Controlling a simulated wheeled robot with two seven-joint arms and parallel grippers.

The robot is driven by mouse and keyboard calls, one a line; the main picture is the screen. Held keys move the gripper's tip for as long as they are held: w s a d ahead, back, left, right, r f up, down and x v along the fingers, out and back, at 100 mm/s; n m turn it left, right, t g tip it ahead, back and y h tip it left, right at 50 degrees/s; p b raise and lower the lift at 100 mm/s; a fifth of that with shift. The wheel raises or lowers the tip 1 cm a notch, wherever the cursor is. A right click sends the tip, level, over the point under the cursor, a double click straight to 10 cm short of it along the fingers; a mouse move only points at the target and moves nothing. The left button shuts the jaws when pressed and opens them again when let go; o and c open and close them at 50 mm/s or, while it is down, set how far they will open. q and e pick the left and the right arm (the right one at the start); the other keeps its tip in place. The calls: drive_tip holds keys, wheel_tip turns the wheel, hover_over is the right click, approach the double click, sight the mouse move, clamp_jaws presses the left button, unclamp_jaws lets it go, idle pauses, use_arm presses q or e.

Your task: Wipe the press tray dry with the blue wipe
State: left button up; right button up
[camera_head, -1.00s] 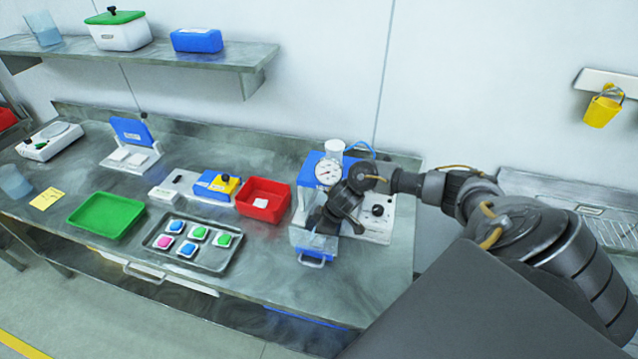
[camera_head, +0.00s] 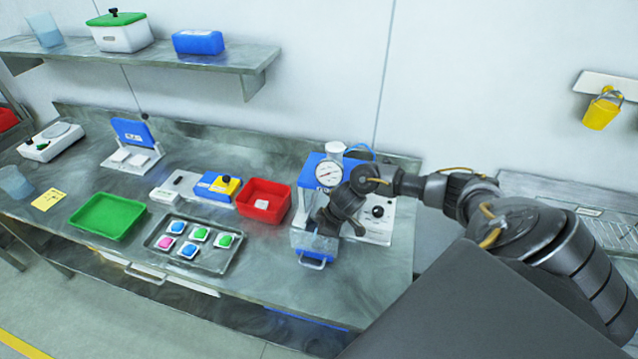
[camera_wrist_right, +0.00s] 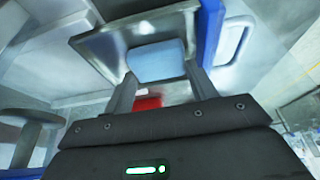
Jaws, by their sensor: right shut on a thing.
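The press (camera_head: 318,172) is a blue and white machine with a round gauge, right of centre on the bench. Its press tray (camera_head: 314,253) juts out at the front with a pale handle; it also shows in the right wrist view (camera_wrist_right: 100,50) as a grey-rimmed tray. My right gripper (camera_head: 325,228) reaches down over the tray. In the right wrist view its fingers (camera_wrist_right: 163,90) are shut on the blue wipe (camera_wrist_right: 157,60), which lies in or just over the tray; contact with the floor is unclear. My left gripper is not in view.
A red bin (camera_head: 263,201) stands just left of the press. A metal tray (camera_head: 213,262) with several coloured pieces and a green tray (camera_head: 107,216) lie further left. A balance (camera_head: 50,142) stands at the far left. The bench's front right corner is clear.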

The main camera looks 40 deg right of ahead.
drive_tip(key=shift+s+d+p, duration=0.3)
drive_tip(key=shift+s+d, duration=0.3)
drive_tip(key=shift+s, duration=0.3)
drive_tip(key=shift+w+a, duration=0.7)
drive_tip(key=shift+w, duration=0.25)
drive_tip(key=shift+w+a, duration=0.7)
drive_tip(key=shift+w, duration=0.25)
drive_tip(key=shift+s, duration=0.1)
drive_tip(key=shift+s+d, duration=0.7)
drive_tip(key=shift+s, duration=0.15)
drive_tip(key=shift+s+d, duration=0.65)
drive_tip(key=shift+s, duration=0.2)
drive_tip(key=shift+w, duration=0.1)
drive_tip(key=shift+w+a, duration=0.65)
drive_tip(key=shift+w, duration=0.2)
drive_tip(key=shift+w+a, duration=0.65)
drive_tip(key=shift+w, duration=0.15)
drive_tip(key=shift+s+d, duration=0.1)
drive_tip(key=shift+s, duration=0.05)
drive_tip(key=shift+s+d, duration=0.6)
drive_tip(key=shift+s, duration=0.2)
drive_tip(key=shift+s+d, duration=0.6)
drive_tip(key=shift+s, duration=0.15)
